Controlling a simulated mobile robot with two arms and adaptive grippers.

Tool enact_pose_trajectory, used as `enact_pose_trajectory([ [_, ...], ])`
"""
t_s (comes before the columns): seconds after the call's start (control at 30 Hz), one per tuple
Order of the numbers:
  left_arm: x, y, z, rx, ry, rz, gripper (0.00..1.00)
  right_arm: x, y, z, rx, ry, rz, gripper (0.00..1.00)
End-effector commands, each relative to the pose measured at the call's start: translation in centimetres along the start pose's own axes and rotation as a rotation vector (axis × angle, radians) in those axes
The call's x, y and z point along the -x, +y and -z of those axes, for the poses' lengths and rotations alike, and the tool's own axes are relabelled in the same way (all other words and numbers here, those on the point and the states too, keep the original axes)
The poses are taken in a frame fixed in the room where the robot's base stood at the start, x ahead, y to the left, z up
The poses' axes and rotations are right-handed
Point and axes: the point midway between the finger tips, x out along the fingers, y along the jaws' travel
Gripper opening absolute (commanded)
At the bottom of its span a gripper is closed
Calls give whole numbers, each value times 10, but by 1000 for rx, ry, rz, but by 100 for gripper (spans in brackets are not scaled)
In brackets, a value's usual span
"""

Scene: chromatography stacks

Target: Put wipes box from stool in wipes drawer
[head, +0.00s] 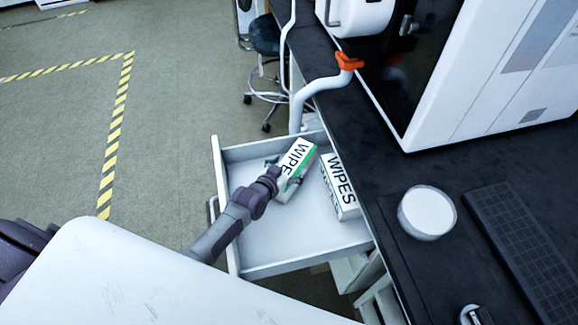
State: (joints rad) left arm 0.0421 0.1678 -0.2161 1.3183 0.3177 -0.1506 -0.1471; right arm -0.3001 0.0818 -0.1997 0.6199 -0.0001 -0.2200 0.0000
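My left gripper (285,172) reaches over the open drawer (262,250) from the lower left. Its fingers lie on either side of a white wipes box (299,153) with a green stripe, and it appears shut on it. The box is tilted over the drawer's far part; I cannot tell if it touches the drawer floor. A second wipes box (341,185) sits inside the drawer against the bench side. A stool (266,38) with a dark seat and casters stands beyond the drawer, partly cut off at the top. My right gripper is not in view.
The dark bench (390,200) runs along the right. On it are a large white instrument (480,90), a round white container (427,213) and a keyboard (525,240). A white tube with an orange clip (349,62) hangs over the bench edge near the drawer. The floor at left is clear.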

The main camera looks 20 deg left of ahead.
Motion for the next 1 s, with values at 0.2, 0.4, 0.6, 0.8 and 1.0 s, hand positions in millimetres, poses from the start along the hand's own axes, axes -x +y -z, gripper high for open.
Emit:
enact_pose_trajectory([
  [0.2, 0, 0, 0, 0, 0, 0, 97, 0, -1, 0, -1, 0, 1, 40],
  [0.4, 6, 0, 3, 0, -2, 0, 97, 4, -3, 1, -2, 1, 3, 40],
  [0.6, 40, 0, 3, 0, -1, 0, 97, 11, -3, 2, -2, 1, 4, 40],
  [0.8, 68, 0, 2, 0, -2, 0, 97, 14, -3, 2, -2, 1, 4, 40],
  [1.0, 76, 0, 3, 0, 0, 0, 97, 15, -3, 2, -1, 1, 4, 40],
])
